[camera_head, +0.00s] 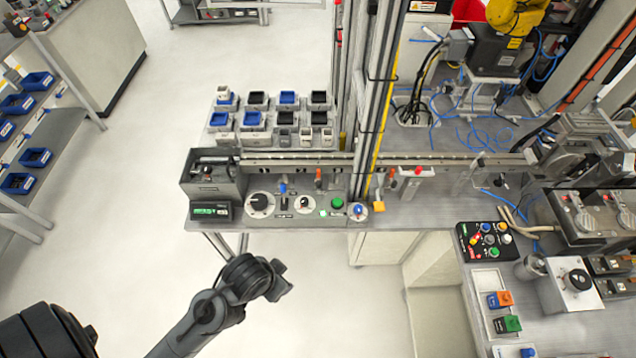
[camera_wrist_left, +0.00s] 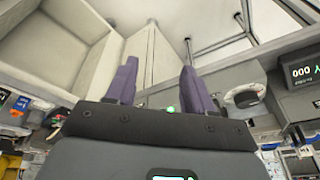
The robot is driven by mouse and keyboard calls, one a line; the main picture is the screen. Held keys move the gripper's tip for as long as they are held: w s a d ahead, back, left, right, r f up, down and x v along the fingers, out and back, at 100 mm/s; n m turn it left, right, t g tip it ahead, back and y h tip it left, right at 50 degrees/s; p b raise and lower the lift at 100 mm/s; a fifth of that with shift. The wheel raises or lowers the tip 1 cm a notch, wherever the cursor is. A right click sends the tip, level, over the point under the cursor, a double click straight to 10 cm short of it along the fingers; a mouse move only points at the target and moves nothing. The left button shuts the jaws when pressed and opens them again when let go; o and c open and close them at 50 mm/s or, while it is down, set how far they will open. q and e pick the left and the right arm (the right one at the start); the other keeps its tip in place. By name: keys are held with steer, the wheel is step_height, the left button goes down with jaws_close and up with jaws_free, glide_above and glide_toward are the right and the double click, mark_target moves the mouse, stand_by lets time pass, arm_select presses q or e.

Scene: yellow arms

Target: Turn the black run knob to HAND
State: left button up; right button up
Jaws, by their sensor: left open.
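The control panel in the head view carries a large black knob on a round white plate (camera_head: 260,204) and a smaller dark knob on a white plate (camera_head: 303,204). Their labels are too small to read, so I cannot tell which is the run knob or where it points. A round black-and-white dial also shows in the left wrist view (camera_wrist_left: 243,97), right of the fingers. My left gripper (camera_head: 279,279) is in front of and below the panel, apart from it. In the left wrist view its two purple-grey fingers (camera_wrist_left: 160,85) are spread and empty. My right gripper is out of view.
A green button (camera_head: 337,203) and a blue knob (camera_head: 357,210) sit right of the knobs. A grey box with a green display (camera_head: 211,210) stands at the left. Bins (camera_head: 254,119) stand behind the panel. Open floor lies in front.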

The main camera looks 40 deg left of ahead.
arm_select(q)
steer(key=w+a+r+p, duration=0.2)
steer(key=w+r+p, duration=0.2)
steer(key=r+p, duration=0.1)
steer(key=n+g+p, duration=0.2)
steer(key=n+g, duration=0.1)
steer(key=n, duration=0.4)
glide_toward(304, 200)
steer(key=f, duration=0.9)
steer(key=shift+w, duration=0.25)
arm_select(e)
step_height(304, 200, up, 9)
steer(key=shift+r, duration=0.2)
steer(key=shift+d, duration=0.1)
arm_select(q)
jaws_close()
